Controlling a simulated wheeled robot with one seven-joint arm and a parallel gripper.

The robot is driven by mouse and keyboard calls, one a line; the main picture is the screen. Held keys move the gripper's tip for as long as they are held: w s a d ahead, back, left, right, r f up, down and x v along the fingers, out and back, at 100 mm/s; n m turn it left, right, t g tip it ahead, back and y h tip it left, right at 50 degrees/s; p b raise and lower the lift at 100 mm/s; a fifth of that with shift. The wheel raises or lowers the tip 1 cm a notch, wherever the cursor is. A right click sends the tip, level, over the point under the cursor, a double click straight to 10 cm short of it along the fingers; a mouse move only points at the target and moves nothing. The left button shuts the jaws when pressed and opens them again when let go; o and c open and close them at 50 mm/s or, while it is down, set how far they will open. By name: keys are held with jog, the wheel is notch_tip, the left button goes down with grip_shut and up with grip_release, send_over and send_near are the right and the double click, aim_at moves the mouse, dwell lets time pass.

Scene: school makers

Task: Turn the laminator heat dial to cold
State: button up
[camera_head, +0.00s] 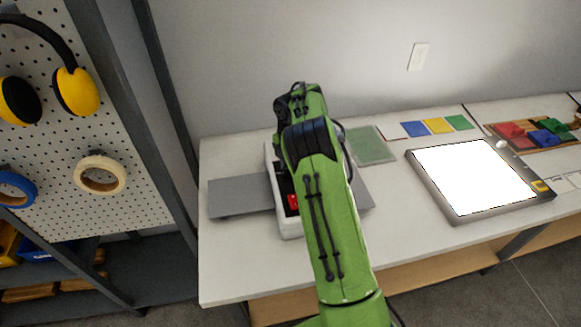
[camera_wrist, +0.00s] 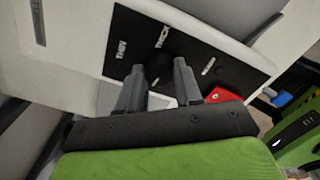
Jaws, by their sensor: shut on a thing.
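The laminator (camera_head: 290,228) is a white machine with grey trays on the table, mostly covered by my green arm in the head view. In the wrist view its black control panel (camera_wrist: 125,30) carries white lettering, with one label reading THICK and another that looks like THIN. A dark round dial (camera_wrist: 158,60) sits below these labels. My gripper (camera_wrist: 159,68) has its two grey fingers on either side of the dial, shut on it. The dial's pointer is too dark to read. A third white mark lies to the right, unreadable. My gripper is hidden in the head view.
A red control (camera_wrist: 222,92) sits on the panel just right of my fingers. A grey tray (camera_head: 238,198) sticks out left. A lit light pad (camera_head: 470,178) and coloured cards (camera_head: 438,126) lie to the right. A pegboard (camera_head: 45,150) stands left.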

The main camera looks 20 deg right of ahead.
jog(key=shift+r+n+b, duration=0.1)
jog(key=shift+n+b, duration=0.2)
jog(key=shift+n, duration=0.8)
jog(key=o, duration=1)
jog(key=shift+o, duration=0.2)
notch_tip(320, 180, up, 16)
jog(key=p, duration=0.6)
jog(key=shift+f, duration=0.2)
